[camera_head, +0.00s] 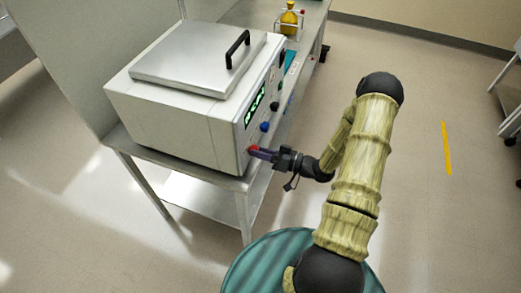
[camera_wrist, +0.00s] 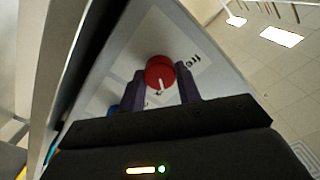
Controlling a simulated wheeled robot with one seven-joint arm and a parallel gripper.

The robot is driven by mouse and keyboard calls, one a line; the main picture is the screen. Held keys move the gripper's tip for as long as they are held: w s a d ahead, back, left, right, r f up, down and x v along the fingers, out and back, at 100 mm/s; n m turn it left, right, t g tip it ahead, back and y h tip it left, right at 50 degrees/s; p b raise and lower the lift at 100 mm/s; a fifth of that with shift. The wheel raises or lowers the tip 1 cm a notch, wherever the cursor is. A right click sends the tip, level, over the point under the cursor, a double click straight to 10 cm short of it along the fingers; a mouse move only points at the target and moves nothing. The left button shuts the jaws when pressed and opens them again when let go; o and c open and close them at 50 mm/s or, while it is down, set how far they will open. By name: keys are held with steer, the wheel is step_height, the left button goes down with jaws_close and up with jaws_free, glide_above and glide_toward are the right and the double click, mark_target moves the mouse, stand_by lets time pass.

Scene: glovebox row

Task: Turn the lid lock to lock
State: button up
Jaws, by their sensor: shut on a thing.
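A red round knob (camera_wrist: 160,71) with a white pointer line sits on the light front panel of a white box-shaped machine (camera_head: 165,122). In the head view my gripper (camera_head: 256,151) reaches the panel's lower near corner, and the red knob (camera_head: 252,149) shows partly at the fingertips. The metal lid (camera_head: 190,62) with a black handle (camera_head: 237,49) lies closed on top of the machine.
A blue knob (camera_head: 264,127) and a green display (camera_head: 255,106) are on the same panel. The machine stands on a metal table (camera_head: 246,183). A yellow flask (camera_head: 289,19) stands in a rack at the far end.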

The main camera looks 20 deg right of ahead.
steer(key=shift+f+m, duration=0.1)
steer(key=shift+m, duration=0.7)
steer(key=shift+s, duration=0.1)
steer(key=o, duration=1)
steer(key=shift+c, duration=0.2)
steer(key=b+v, duration=0.2)
steer(key=v, duration=1.5)
steer(key=shift+d, duration=0.2)
